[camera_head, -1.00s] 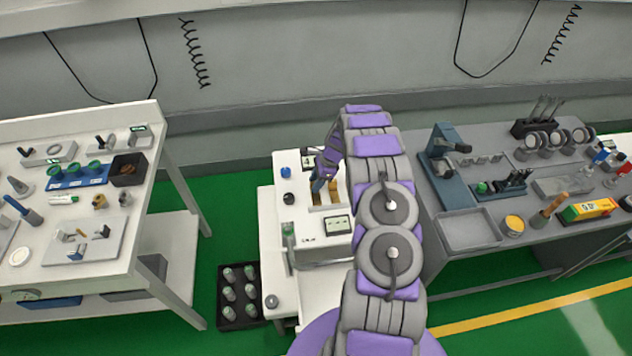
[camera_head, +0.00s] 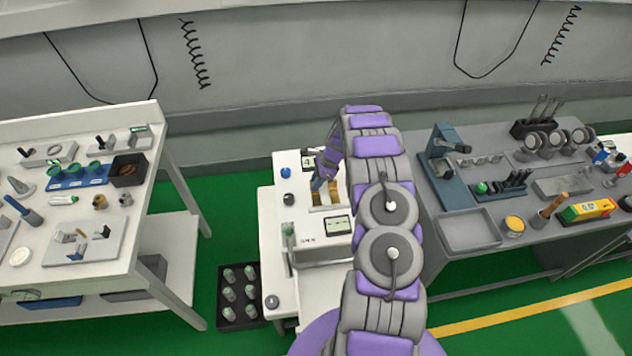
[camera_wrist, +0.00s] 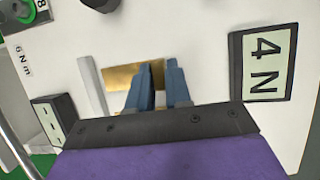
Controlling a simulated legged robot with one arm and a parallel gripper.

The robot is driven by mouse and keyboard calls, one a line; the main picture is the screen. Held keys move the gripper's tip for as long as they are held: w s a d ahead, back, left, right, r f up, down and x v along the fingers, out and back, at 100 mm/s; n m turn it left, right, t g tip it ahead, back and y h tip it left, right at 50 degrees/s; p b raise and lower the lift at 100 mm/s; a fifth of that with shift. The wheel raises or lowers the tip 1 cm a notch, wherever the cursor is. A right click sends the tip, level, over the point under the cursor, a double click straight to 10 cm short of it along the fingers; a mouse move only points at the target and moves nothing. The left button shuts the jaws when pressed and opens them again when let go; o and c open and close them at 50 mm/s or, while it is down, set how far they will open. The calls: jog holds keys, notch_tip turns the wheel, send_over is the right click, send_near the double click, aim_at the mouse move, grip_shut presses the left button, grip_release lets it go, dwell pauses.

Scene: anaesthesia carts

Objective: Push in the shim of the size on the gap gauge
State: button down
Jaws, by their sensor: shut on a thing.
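My gripper (camera_head: 325,188) is over the white bench unit in the middle. In the wrist view its two blue fingers (camera_wrist: 165,72) are down at a brass-coloured shim (camera_wrist: 121,76), closed with a narrow space between them. The shim shows beside and between the fingers; where they grip it is hidden. A panel marked "4 N" (camera_wrist: 264,62) stands to the right in the wrist view. A small dark-framed display (camera_head: 338,225) sits on the front of the unit; its reading is too small to tell. It also shows at the left of the wrist view (camera_wrist: 50,122).
A blue knob (camera_head: 286,172) and a black knob (camera_head: 288,199) are left of the gripper. A black crate of capped cylinders (camera_head: 238,295) stands on the floor. A white table (camera_head: 105,253) is at left and a crowded grey bench (camera_head: 467,230) at right.

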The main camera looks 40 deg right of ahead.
aim_at(314, 199)
jog(key=shift+s+a+r+p, duration=0.1)
jog(key=shift+s+a+p, duration=0.2)
jog(key=shift+s, duration=0.25)
jog(key=shift+s+a+f+p, duration=0.1)
jog(key=shift+s+a+p, duration=0.2)
jog(key=shift+s, duration=0.3)
jog(key=shift+s+a+r+p, duration=0.1)
jog(key=shift+s+a+p, duration=0.1)
jog(key=shift+s+p, duration=0.3)
jog(key=shift+s+a, duration=0.2)
jog(key=shift+s, duration=0.35)
jog(key=c, duration=1.1)
grip_release()
jog(key=shift+s, duration=0.1)
jog(key=shift+d+r, duration=0.1)
jog(key=shift+r, duration=0.1)
jog(key=p+v, duration=0.3)
jog(key=v, duration=1.3)
jog(key=shift+d+r, duration=0.25)
